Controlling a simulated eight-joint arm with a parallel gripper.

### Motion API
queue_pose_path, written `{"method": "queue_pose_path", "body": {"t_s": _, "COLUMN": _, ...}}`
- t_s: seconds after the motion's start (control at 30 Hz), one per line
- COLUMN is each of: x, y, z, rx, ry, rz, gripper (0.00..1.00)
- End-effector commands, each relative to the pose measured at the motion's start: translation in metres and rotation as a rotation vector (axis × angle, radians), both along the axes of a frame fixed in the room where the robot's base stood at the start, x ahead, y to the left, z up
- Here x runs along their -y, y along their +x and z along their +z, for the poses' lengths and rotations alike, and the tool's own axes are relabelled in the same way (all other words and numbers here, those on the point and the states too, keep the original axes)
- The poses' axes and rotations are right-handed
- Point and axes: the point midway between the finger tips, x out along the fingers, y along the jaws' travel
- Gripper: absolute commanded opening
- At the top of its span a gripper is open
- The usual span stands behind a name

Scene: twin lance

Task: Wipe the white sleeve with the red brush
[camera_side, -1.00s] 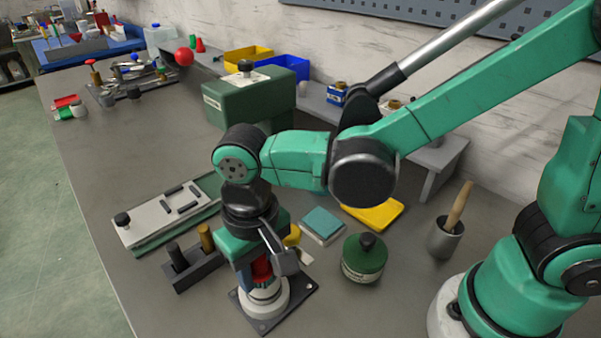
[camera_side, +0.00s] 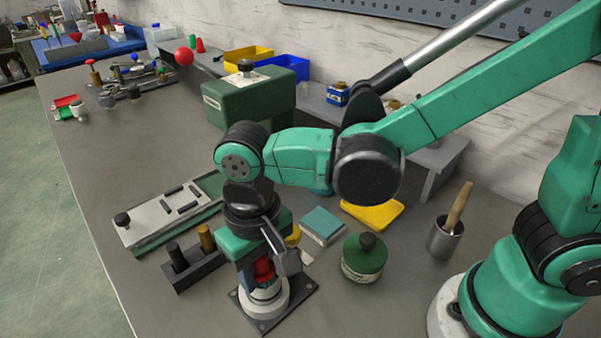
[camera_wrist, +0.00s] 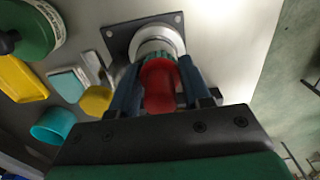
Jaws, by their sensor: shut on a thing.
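My gripper (camera_side: 262,268) points down at the front of the bench, shut on the red brush (camera_side: 264,268). In the wrist view the red brush (camera_wrist: 159,86) sits between the two dark blue fingers of my gripper (camera_wrist: 158,85). The white sleeve (camera_side: 264,300) stands upright on a dark square base plate with bolt holes. It also shows in the wrist view (camera_wrist: 158,40), directly beyond the brush. The brush's lower end is at the sleeve's top; its tip is hidden, so I cannot tell how far it goes in.
A dark block with two pegs (camera_side: 194,268) stands close on the left. A green round tin (camera_side: 364,260), a teal-topped block (camera_side: 322,225) and a yellow pad (camera_side: 374,214) lie to the right. A metal cup with a wooden handle (camera_side: 445,238) stands farther right.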

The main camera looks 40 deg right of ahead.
Motion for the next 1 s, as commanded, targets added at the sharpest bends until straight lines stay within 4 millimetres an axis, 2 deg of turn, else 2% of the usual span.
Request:
{"method": "queue_pose_path", "body": {"t_s": 0.1, "x": -0.001, "y": -0.011, "z": -0.006, "rx": 0.000, "ry": 0.000, "rz": 0.003, "gripper": 0.00}}
{"method": "queue_pose_path", "body": {"t_s": 0.17, "x": 0.000, "y": -0.017, "z": -0.001, "rx": 0.000, "ry": 0.000, "rz": 0.002, "gripper": 0.00}}
{"method": "queue_pose_path", "body": {"t_s": 0.27, "x": 0.000, "y": -0.025, "z": -0.004, "rx": 0.000, "ry": 0.000, "rz": 0.003, "gripper": 0.00}}
{"method": "queue_pose_path", "body": {"t_s": 0.33, "x": 0.000, "y": -0.024, "z": -0.001, "rx": 0.000, "ry": 0.000, "rz": 0.000, "gripper": 0.00}}
{"method": "queue_pose_path", "body": {"t_s": 0.43, "x": 0.001, "y": -0.025, "z": 0.024, "rx": 0.000, "ry": 0.000, "rz": 0.000, "gripper": 0.00}}
{"method": "queue_pose_path", "body": {"t_s": 1.0, "x": 0.000, "y": -0.024, "z": 0.073, "rx": 0.000, "ry": 0.000, "rz": 0.000, "gripper": 0.00}}
